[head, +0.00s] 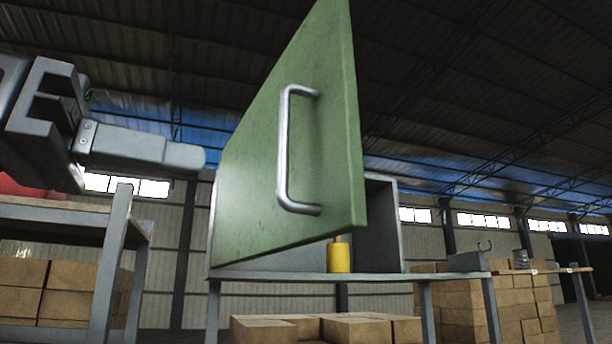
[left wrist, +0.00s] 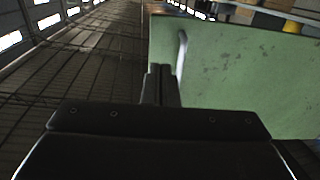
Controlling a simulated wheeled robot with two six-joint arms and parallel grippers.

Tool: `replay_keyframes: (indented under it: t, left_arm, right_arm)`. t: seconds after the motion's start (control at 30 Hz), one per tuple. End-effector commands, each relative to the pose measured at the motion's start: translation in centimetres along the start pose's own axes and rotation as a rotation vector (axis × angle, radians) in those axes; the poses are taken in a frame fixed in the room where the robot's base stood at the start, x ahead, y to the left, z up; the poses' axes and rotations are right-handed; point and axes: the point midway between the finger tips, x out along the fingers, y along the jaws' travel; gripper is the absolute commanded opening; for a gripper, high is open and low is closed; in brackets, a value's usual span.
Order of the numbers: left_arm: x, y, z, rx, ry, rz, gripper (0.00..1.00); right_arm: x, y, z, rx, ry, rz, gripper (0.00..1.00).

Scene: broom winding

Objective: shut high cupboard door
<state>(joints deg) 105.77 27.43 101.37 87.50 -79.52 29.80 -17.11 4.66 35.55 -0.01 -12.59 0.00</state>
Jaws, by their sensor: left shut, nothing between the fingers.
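The green cupboard door (head: 250,170) stands open, its free edge swung out toward me and its far edge by the left side of the grey cupboard (head: 380,225). A metal bar handle (head: 284,150) is on the door's face. My left gripper (head: 190,157) is shut and empty, left of the door at about handle height. In the left wrist view its fingers (left wrist: 160,84) are by the door's edge (left wrist: 240,80), overlapping the handle's lower end (left wrist: 182,50); I cannot tell whether they touch the door. The door hides much of the cupboard's inside. My right gripper is out of view.
A yellow object (head: 338,257) stands below the door's lower edge, at the cupboard. A metal-framed table (head: 118,240) is at left. Boxes (head: 365,329) are stacked under and behind the cupboard's stand.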

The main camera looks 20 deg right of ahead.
Motion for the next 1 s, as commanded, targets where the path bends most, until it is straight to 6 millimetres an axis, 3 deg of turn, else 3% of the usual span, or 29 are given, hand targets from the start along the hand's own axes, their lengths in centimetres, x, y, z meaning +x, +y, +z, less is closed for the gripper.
replay_keyframes:
  t: [0.6, 0.8, 1.0]
  left_arm:
    - [9.7, 0.0, -0.2, -0.003, 0.000, 0.003, 0.00]
    - [11.4, 0.0, -0.1, -0.002, 0.001, 0.001, 0.00]
    - [11.9, -0.1, 0.0, -0.001, 0.001, 0.000, 0.00]
  right_arm:
    - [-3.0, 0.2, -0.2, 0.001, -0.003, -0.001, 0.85]
    - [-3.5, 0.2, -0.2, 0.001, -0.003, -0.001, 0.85]
    - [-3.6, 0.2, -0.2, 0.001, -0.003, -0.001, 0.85]
